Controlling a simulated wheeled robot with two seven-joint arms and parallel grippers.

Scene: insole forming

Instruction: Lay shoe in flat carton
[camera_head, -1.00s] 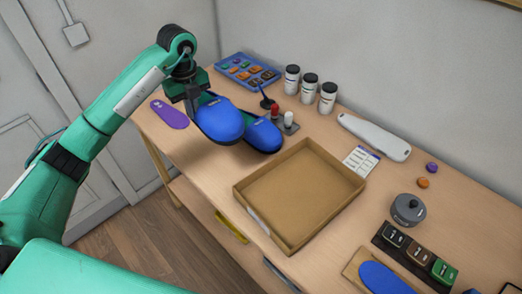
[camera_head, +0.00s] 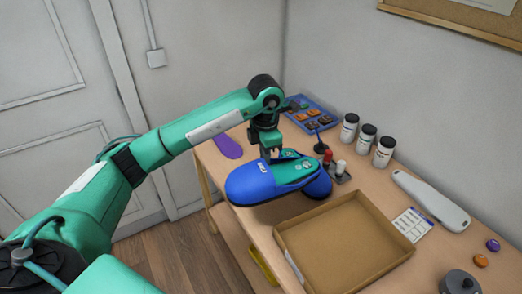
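A blue shoe (camera_head: 255,185) with a green insole hangs from my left gripper (camera_head: 272,158), which is shut on its upper edge. Its toe points left toward the table's front edge, and it appears raised above the table. The fingertips are partly hidden against the shoe. A second blue shoe (camera_head: 320,187) is behind it, partly covered by it. The flat carton (camera_head: 345,243), an open shallow brown tray, lies empty on the table to the lower right of the shoes. My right gripper is not in view.
A purple insole (camera_head: 228,146) lies at the table's left end. A blue parts tray (camera_head: 312,115), red and white small bottles (camera_head: 341,167) and white jars (camera_head: 367,138) stand behind. A card (camera_head: 412,223) and a pale long tool (camera_head: 431,200) lie right of the carton.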

